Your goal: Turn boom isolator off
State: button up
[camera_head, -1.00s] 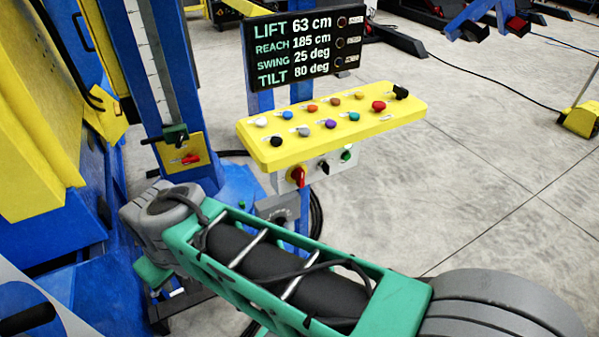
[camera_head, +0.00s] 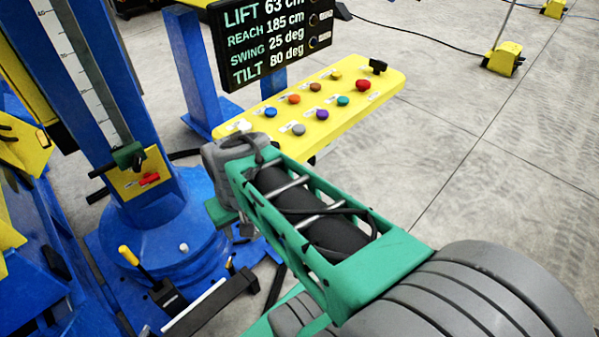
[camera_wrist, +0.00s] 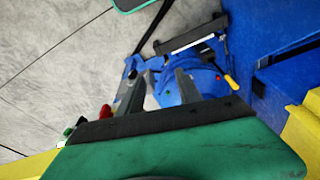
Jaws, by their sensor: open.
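A red rotary knob (camera_wrist: 105,112), likely on the control console's front, shows at the left of the wrist view beside my gripper. None of the knobs shown carries a label I can read as boom isolator. My gripper (camera_wrist: 160,86) is open, with its two grey fingers apart and nothing between them. In the head view my arm hides the gripper and the console's front. The yellow console (camera_head: 330,105) stands beyond my arm, with several coloured buttons on top. A red handle (camera_head: 149,179) sits on a yellow plate on the blue column.
The display (camera_head: 270,40) reads LIFT 63 cm, REACH 185 cm, SWING 25 deg, TILT 80 deg. A yellow-handled lever (camera_head: 128,256) stands low at the left, near the blue round base (camera_head: 150,225). Open concrete floor (camera_head: 470,140) lies at the right.

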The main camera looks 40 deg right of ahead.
jog(key=s+d+f+m+g+y+b, duration=0.1)
jog(key=s+d+f+m+y, duration=0.1)
jog(key=s+d+f+m, duration=0.5)
jog(key=s+d+f+m+y+b, duration=0.1)
jog(key=s+d+f+m+b, duration=0.1)
jog(key=s+d+f+m, duration=0.45)
jog(key=w+d+f+m+t, duration=0.2)
jog(key=w+d+m+t, duration=0.1)
jog(key=w+m, duration=0.15)
jog(key=w+d+f+m+t, duration=0.2)
jog(key=w+d+m, duration=0.1)
jog(key=w, duration=0.3)
jog(key=w+d+r+m+t+h, duration=0.2)
jog(key=w+d+r+m+t, duration=0.55)
jog(key=m, duration=0.55)
jog(key=b+x, duration=0.1)
jog(key=x, duration=0.6)
jog(key=shift+w+a+f, duration=0.2)
jog(key=shift+a+f, duration=0.1)
jog(key=shift+a, duration=0.05)
